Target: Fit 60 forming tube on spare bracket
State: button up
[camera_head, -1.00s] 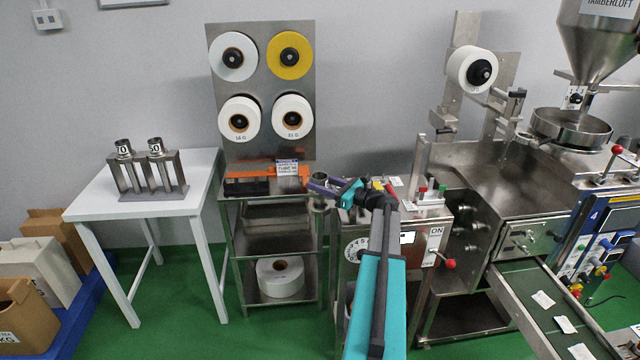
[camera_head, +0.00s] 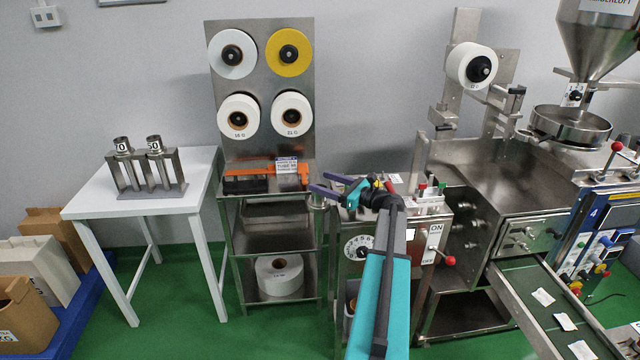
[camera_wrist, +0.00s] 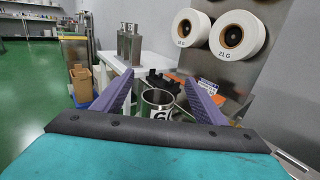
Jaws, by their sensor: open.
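My gripper (camera_head: 320,183) is open at the right edge of the steel rack, its two purple fingers pointing left. In the wrist view, a steel forming tube (camera_wrist: 150,98) with a label starting with "6" stands upright between and below the fingers (camera_wrist: 158,79), with a gap to each finger. In the head view the tube is small and largely hidden by the fingers. The spare bracket cannot be made out clearly, so I cannot tell how the tube is seated. Two other labelled tubes (camera_head: 154,146) stand in a steel holder (camera_head: 128,172) on the white table.
The rack shelf holds an orange-and-black item (camera_head: 245,184) and a label card (camera_head: 287,168) close to my gripper. Film rolls (camera_head: 291,115) hang above. The packing machine (camera_head: 480,175) and its control box (camera_head: 425,240) stand at right. The white table (camera_head: 85,205) has free room.

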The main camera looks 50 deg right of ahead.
jog(key=s+b, duration=0.1)
jog(key=s, duration=0.2)
jog(key=s+d+b, duration=0.1)
jog(key=s, duration=0.3)
jog(key=s+d+b, duration=0.1)
jog(key=s, duration=0.3)
jog(key=shift+s+d+r, duration=0.1)
jog(key=shift+d, duration=0.05)
dwell(0.6)
